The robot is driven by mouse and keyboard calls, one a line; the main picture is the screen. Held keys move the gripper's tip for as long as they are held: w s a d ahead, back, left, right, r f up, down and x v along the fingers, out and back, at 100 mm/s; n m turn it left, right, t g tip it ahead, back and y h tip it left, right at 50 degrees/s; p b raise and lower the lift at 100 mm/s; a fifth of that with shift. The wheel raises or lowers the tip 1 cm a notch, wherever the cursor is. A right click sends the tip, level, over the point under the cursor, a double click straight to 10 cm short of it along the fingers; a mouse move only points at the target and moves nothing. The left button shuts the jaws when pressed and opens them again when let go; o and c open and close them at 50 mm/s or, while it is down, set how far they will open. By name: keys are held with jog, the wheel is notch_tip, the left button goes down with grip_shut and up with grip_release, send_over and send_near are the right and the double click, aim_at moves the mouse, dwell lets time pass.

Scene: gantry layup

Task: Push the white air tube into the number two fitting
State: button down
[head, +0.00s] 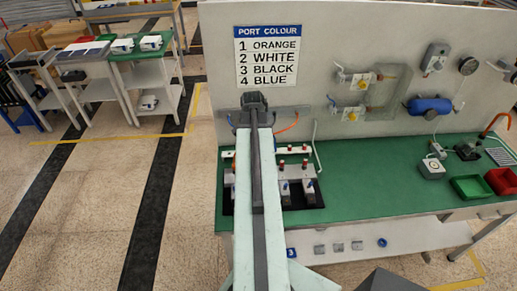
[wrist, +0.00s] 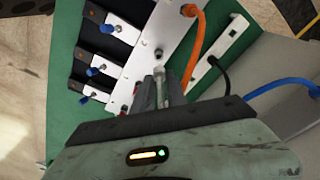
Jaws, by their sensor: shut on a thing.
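In the wrist view my gripper (wrist: 160,82) is shut on a small pale piece between its fingertips, which seems to be the white air tube (wrist: 159,72). The fingertips are close to a round fitting (wrist: 158,53) on the pale manifold plate (wrist: 140,66), the one beside the fitting that holds the orange tube (wrist: 196,42). I cannot tell whether the tube touches or is inside that fitting. In the head view my arm hides the gripper and part of the manifold (head: 296,172). A white tube (head: 317,150) bends upright right of the arm.
A panel sign (head: 268,54) lists 2 as white. Black (wrist: 222,75) and blue (wrist: 280,86) tubes lie right of the gripper in the wrist view. Blue-knobbed units (wrist: 122,30) line the plate's left. The green bench (head: 375,165) has free room rightward, before red (head: 503,180) and green (head: 470,187) bins.

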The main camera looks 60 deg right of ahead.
jog(key=shift+f+b, duration=1.4)
jog(key=shift+f, duration=0.45)
jog(key=shift+f, duration=0.15)
jog(key=shift+f+b, duration=0.35)
jog(key=shift+b, duration=0.2)
jog(key=shift+f+b, duration=0.8)
jog(key=shift+f, duration=0.05)
jog(key=c, duration=1.3)
grip_release()
jog(key=shift+r, duration=0.1)
jog(key=r+p, duration=0.5)
jog(key=a+r+p, duration=0.1)
jog(key=r+p, duration=0.2)
jog(key=shift+w, duration=0.1)
jog(key=shift+f, duration=0.2)
